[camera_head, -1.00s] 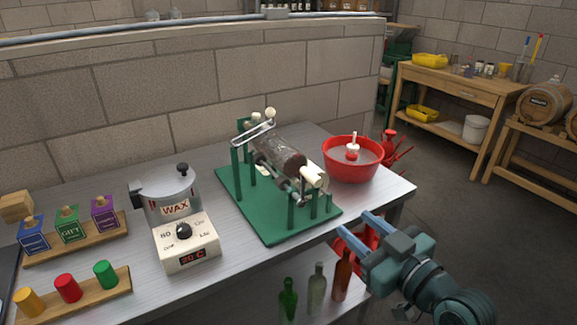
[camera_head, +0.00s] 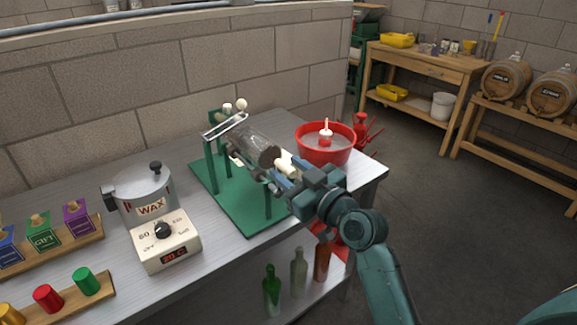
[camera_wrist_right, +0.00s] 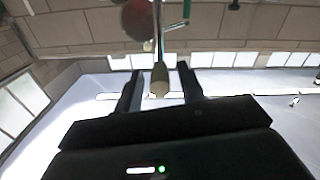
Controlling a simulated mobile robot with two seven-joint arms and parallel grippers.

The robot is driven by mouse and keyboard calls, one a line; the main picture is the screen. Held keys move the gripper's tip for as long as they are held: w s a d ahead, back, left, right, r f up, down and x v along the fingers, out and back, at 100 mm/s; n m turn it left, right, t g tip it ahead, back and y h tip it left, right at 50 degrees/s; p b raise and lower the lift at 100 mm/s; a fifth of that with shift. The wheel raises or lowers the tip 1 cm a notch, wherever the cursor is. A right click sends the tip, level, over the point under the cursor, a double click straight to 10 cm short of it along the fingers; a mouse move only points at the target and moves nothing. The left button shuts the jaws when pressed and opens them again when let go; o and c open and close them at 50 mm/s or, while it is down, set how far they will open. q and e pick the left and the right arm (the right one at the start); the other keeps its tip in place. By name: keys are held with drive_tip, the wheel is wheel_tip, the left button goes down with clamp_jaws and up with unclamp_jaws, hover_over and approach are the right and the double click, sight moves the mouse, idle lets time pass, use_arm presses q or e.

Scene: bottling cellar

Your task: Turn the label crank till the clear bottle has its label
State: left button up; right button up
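The label machine stands on a green base (camera_head: 225,190) on the steel bench. A clear bottle (camera_head: 252,148), greyish in this light, lies on its side across the machine's rollers. I cannot make out a label on it. A cream cylinder (camera_head: 285,162) sits at its right end. My right gripper (camera_head: 278,184) is at the machine's near right side. In the right wrist view, the tan crank handle (camera_wrist_right: 160,80) stands between the two fingers of the gripper (camera_wrist_right: 160,88), with gaps on both sides. My left gripper is not in view.
A wax pot (camera_head: 152,215) stands left of the machine, a red tub (camera_head: 325,150) behind it to the right. Label blocks and coloured pegs stand on wooden racks (camera_head: 75,305) at the left. Several bottles (camera_head: 298,270) stand on the shelf below.

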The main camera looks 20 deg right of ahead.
drive_tip(key=shift+w+a, duration=0.15)
drive_tip(key=shift+w, duration=0.15)
drive_tip(key=shift+c, duration=0.3)
clamp_jaws()
